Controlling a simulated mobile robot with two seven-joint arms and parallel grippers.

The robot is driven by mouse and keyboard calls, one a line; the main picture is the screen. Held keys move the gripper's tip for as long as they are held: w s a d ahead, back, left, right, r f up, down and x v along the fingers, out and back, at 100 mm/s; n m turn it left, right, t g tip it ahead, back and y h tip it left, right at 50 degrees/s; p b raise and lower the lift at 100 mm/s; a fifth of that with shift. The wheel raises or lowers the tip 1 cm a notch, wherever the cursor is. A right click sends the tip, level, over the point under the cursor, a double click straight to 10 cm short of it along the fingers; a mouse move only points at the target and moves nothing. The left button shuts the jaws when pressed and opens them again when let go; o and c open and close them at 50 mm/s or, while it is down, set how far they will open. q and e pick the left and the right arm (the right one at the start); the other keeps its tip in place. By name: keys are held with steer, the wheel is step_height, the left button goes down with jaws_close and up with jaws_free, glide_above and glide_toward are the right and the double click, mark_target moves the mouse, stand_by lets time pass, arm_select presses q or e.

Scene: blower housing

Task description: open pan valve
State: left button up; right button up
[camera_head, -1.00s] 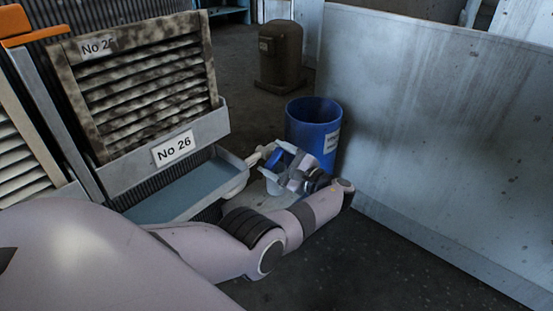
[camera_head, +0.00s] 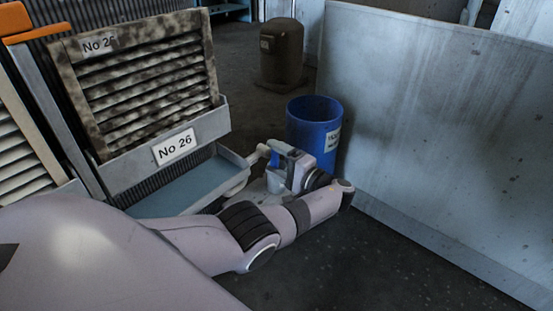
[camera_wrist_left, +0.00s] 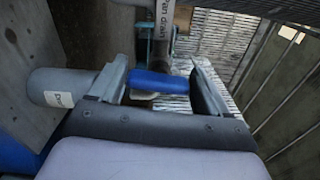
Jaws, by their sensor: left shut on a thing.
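The pan valve's blue handle (camera_wrist_left: 160,82) lies between the two fingers of my left gripper (camera_wrist_left: 165,88) in the left wrist view. My left gripper is shut on it. In the head view the gripper (camera_head: 277,160) is beside the drain pipe at the right end of the pan (camera_head: 185,195), with a bit of the blue handle (camera_head: 275,159) showing. The drain pipe (camera_wrist_left: 158,20), with lettering ending in "an drain", rises behind the handle in the wrist view. The valve body is mostly hidden. My right gripper is out of view.
A blue barrel (camera_head: 313,130) stands close behind my left wrist. A large grey panel (camera_head: 440,140) bounds the right side. Louvred filter frames (camera_head: 145,85) stand above the pan. Dark floor at the front right is clear.

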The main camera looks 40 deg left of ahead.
arm_select(q)
steer(key=shift+n, duration=0.7)
steer(key=o, duration=1)
steer(key=shift+c, duration=0.2)
